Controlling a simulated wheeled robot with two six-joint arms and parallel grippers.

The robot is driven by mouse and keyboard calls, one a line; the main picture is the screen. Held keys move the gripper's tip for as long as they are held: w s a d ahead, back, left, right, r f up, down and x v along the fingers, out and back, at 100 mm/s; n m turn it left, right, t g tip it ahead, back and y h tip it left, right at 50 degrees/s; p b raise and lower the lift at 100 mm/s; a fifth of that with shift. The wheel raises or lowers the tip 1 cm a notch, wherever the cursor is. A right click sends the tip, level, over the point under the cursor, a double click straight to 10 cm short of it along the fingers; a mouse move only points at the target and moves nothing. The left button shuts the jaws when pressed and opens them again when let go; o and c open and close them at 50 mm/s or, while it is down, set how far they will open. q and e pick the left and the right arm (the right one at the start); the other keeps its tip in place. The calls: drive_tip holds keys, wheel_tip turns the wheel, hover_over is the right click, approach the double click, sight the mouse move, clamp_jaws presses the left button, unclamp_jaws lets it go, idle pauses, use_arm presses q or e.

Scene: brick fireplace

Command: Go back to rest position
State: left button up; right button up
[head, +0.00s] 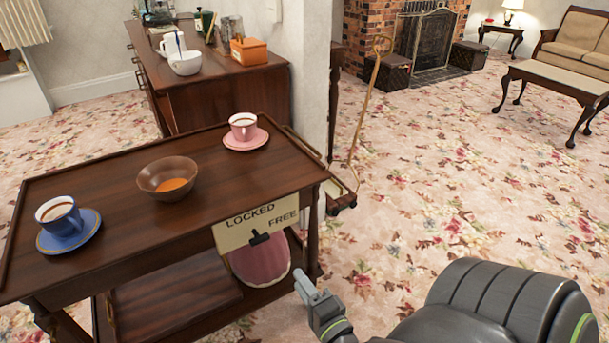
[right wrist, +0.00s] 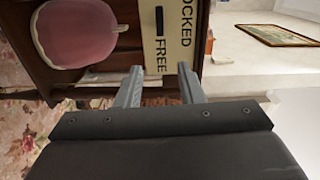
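My right gripper (head: 318,302) is in front of the wooden trolley, low and to the right of its sign. In the right wrist view its two fingers (right wrist: 161,86) are apart with nothing between them, and the trolley and sign lie beyond them. My left gripper is not in the head view.
The wooden trolley (head: 110,178) holds a blue cup (head: 58,215) on a saucer, a brown bowl (head: 168,180) and a pink cup (head: 243,127) on a saucer. A LOCKED/FREE sign (head: 240,236) hangs at its edge, above a pink object (head: 258,262).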

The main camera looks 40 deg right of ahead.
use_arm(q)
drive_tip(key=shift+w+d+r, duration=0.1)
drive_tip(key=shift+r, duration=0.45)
